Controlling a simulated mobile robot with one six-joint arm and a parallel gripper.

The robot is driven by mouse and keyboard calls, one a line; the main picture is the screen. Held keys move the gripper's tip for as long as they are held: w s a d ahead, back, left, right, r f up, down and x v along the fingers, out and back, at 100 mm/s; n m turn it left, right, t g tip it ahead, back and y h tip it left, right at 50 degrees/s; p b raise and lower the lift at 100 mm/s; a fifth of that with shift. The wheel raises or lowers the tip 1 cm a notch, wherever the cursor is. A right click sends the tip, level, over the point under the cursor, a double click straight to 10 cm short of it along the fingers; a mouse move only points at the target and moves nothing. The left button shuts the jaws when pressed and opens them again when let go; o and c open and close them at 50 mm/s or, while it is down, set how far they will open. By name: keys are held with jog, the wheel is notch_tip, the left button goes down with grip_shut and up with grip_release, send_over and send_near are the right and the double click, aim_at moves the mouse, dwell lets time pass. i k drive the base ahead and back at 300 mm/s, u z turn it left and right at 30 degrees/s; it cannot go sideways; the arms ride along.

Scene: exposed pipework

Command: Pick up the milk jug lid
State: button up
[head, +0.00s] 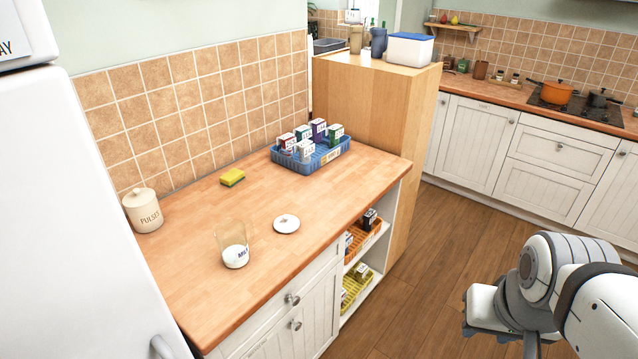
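The milk jug lid (286,223) is a round white disc with a small knob. It lies flat on the wooden worktop (200,277), apart from the jug. The clear milk jug (233,244), with white at its bottom and lettering on it, stands to the left of and nearer than the lid. My arm shows at the lower right, over the floor and well away from the worktop. My gripper (497,312) seems to be the pale part at the arm's left end. Its fingers cannot be made out clearly, and nothing is seen in it.
A cream "PULSES" jar (143,210) stands by the tiled wall. A yellow-green sponge (232,177) and a blue crate (311,154) of small cartons sit farther back. A tall wooden cabinet (366,98) bounds the worktop's far end. The floor (420,275) right of the counter is clear.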

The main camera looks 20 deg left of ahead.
aim_at(286, 223)
jog(key=u, duration=0.3)
jog(key=i, duration=1.25)
jog(key=u, duration=0.65)
jog(key=k, duration=0.9)
jog(key=u, duration=0.15)
jog(key=i, duration=0.95)
